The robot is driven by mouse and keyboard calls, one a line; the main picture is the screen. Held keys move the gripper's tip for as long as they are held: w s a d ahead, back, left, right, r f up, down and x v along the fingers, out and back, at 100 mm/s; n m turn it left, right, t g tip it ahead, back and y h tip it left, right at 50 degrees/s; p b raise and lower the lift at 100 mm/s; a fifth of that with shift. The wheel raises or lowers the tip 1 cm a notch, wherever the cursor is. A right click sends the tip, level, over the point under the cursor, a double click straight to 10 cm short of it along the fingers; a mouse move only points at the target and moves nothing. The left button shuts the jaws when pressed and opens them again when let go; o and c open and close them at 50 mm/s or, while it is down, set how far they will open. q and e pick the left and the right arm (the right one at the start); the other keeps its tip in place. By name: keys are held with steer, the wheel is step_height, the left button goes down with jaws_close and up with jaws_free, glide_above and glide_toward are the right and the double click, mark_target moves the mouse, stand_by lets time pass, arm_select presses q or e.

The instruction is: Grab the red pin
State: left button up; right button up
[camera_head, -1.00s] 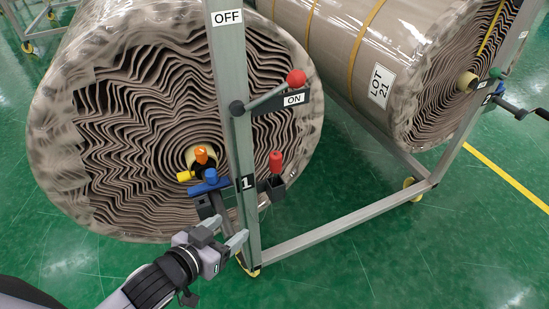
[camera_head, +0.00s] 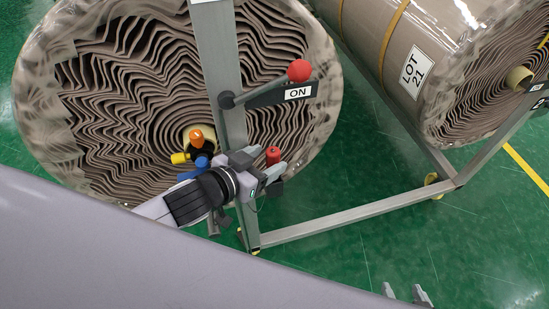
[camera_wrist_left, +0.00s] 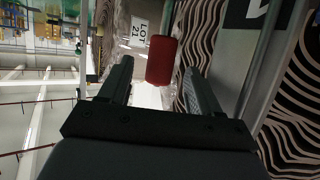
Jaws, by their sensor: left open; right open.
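The red pin (camera_head: 273,156) stands upright beside the frame post, in the head view. In the left wrist view its red body (camera_wrist_left: 162,60) shows between the two fingers, near their tips. My left gripper (camera_head: 263,164) is open at the pin, with one finger on each side of it; I cannot tell whether either finger touches it. The pin's lower part and holder are mostly hidden by the gripper. My right gripper (camera_head: 405,292) shows only its fingertips at the bottom edge, open and empty, far from the pin.
The metal post (camera_head: 222,70) stands just left of the pin. The lever with a red ball (camera_head: 299,70) and ON label juts out above it. Orange, yellow and blue handles (camera_head: 198,139) sit left of my gripper. A wrapped roll (camera_head: 322,75) is behind.

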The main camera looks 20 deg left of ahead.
arm_select(q)
steer(key=shift+x, duration=2.6)
steer(key=c, duration=1.1)
